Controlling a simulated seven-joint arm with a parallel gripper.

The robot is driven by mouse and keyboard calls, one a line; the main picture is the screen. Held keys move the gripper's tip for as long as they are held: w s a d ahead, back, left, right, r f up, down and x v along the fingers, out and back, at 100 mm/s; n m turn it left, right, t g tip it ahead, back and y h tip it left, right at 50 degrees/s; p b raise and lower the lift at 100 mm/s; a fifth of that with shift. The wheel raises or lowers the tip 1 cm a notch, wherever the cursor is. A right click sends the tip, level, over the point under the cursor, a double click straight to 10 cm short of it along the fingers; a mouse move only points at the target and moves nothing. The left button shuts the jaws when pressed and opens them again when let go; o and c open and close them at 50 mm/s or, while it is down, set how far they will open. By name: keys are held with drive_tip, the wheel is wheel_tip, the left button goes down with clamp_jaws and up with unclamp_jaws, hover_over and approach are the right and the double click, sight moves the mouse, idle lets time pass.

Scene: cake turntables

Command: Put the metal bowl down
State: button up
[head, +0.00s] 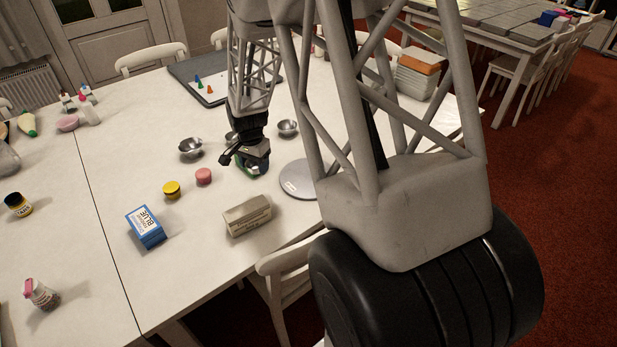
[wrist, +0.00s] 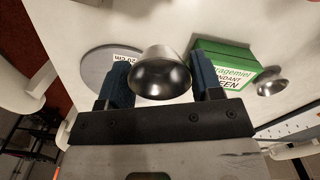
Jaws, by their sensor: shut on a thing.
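My gripper (head: 253,163) is over the middle of the white table. In the wrist view its two blue fingers are shut on a metal bowl (wrist: 160,77), one on each side. The bowl's dark inside faces the wrist camera. A round grey turntable (wrist: 98,66) lies just left of the bowl in the wrist view and right of my gripper in the head view (head: 297,180). In the head view my gripper hides most of the held bowl, and I cannot tell whether it touches the table.
A green box (wrist: 226,72) stands close to the right finger. Other metal bowls (head: 191,149) (head: 287,128) stand nearby. A pink tub (head: 204,177), a yellow tub (head: 172,189), a blue box (head: 146,228) and a pale block (head: 247,216) stand toward the front. Bare table lies between them.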

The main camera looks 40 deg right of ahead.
approach(308, 178)
drive_tip(key=shift+m, duration=0.3)
drive_tip(key=s+r, duration=0.1)
drive_tip(key=s+d+r, duration=0.1)
drive_tip(key=s, duration=0.1)
drive_tip(key=s+r, duration=0.1)
drive_tip(key=shift+s+d, duration=0.3)
drive_tip(key=shift+s, duration=0.05)
drive_tip(key=shift+f, duration=3.1)
drive_tip(key=shift+f, duration=0.1)
drive_tip(key=shift+f, duration=1.75)
drive_tip(key=shift+f, duration=0.15)
drive_tip(key=o, duration=0.9)
